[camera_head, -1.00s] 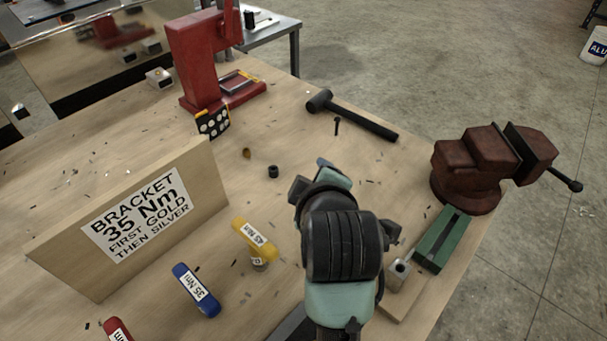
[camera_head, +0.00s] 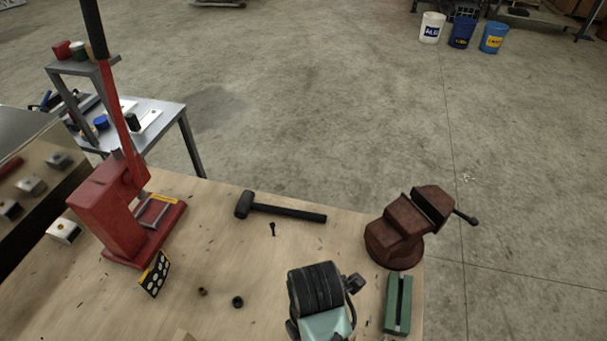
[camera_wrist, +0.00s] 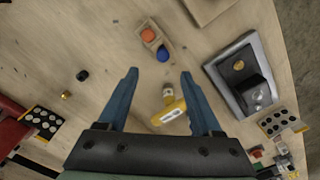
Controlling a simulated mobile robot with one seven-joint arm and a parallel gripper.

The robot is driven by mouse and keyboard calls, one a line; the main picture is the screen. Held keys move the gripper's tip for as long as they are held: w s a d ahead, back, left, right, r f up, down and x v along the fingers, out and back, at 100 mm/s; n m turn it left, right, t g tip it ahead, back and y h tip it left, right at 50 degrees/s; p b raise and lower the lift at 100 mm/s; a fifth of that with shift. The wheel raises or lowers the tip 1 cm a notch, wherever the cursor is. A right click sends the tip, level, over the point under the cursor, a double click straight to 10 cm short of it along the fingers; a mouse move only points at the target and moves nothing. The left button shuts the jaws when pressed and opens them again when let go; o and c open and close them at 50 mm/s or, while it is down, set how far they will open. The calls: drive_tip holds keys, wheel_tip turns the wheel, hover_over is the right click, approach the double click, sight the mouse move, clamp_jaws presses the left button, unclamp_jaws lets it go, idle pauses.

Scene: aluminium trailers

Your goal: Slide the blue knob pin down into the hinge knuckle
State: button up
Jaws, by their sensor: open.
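A round blue knob (camera_wrist: 165,52) sits beside an orange knob (camera_wrist: 148,34) on a small wooden block (camera_wrist: 156,42) in the wrist view. It appears to be the blue knob pin; its shaft is hidden. My gripper (camera_wrist: 158,76) is open and empty, its two blue fingers apart, with the blue knob just beyond the fingertips in the picture. I cannot make out the hinge knuckle in either view. A small blue round item (camera_head: 101,122) lies on the far side table.
A yellow-handled tool (camera_wrist: 170,112) lies between my fingers in the wrist view, with a grey fixture (camera_wrist: 228,90) to its right. Open floor lies beyond.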

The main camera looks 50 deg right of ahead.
wheel_tip(320, 180, down, 6)
drive_tip(key=shift+s+p, duration=0.1)
drive_tip(key=shift+p, duration=0.4)
drive_tip(key=f, duration=0.1)
drive_tip(key=f+p, duration=0.1)
drive_tip(key=f, duration=0.2)
drive_tip(key=shift+s+a, duration=0.2)
drive_tip(key=shift+a, duration=0.05)
drive_tip(key=shift+f, duration=0.6)
drive_tip(key=shift+c, duration=0.4)
clamp_jaws()
